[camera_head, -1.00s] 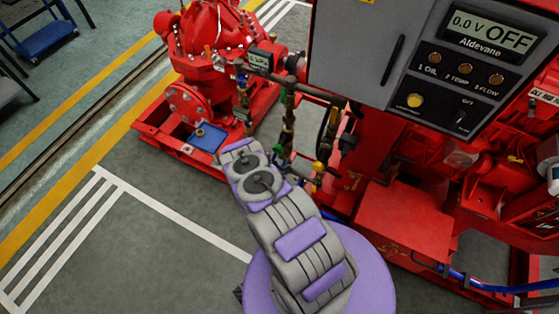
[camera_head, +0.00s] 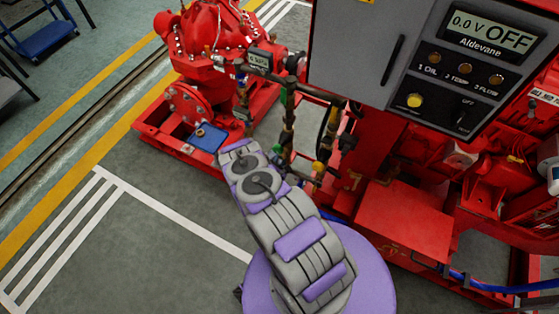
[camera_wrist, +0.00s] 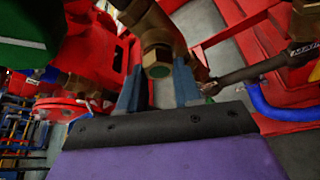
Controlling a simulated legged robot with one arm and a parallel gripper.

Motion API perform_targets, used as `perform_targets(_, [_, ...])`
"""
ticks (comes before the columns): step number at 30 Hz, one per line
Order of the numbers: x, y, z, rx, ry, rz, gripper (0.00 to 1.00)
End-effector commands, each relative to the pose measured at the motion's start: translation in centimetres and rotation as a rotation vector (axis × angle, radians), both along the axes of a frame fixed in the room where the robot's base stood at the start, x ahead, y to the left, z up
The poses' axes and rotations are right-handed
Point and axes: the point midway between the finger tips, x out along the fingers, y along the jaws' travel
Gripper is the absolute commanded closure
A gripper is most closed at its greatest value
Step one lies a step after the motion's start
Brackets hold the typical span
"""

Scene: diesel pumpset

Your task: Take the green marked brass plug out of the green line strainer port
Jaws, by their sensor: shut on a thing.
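The brass plug (camera_wrist: 157,62) shows in the wrist view as a hex head under the bronze strainer body (camera_wrist: 150,22). It sits between the two fingers of my gripper (camera_wrist: 158,88), which is shut on it. The plug appears to be still against the port; I cannot see a gap or its thread. A green part (camera_wrist: 25,45) fills the upper left of the wrist view. In the head view the green marked pipe (camera_head: 288,98) stands beyond my arm, and my gripper's fingertips and the plug are hidden there.
A blue tray (camera_head: 216,146) with a small brass-coloured piece (camera_head: 200,133) lies on the red base left of the pipes. A grey control panel (camera_head: 375,50) overhangs on the right. A yellow-marked fitting (camera_head: 318,166) is close to the arm. Open floor lies left.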

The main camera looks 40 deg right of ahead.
Motion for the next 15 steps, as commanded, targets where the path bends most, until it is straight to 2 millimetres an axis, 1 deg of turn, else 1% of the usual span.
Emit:
perform_targets(4, [0.44, 0.24, 0.16, -0.059, 0.133, 0.006, 1.0])
perform_targets(9, [0.32, 0.22, 0.1, -0.128, 0.302, 0.004, 1.0])
perform_targets(15, [0.31, 0.09, 0.16, -0.182, 0.427, 0.002, 1.0])
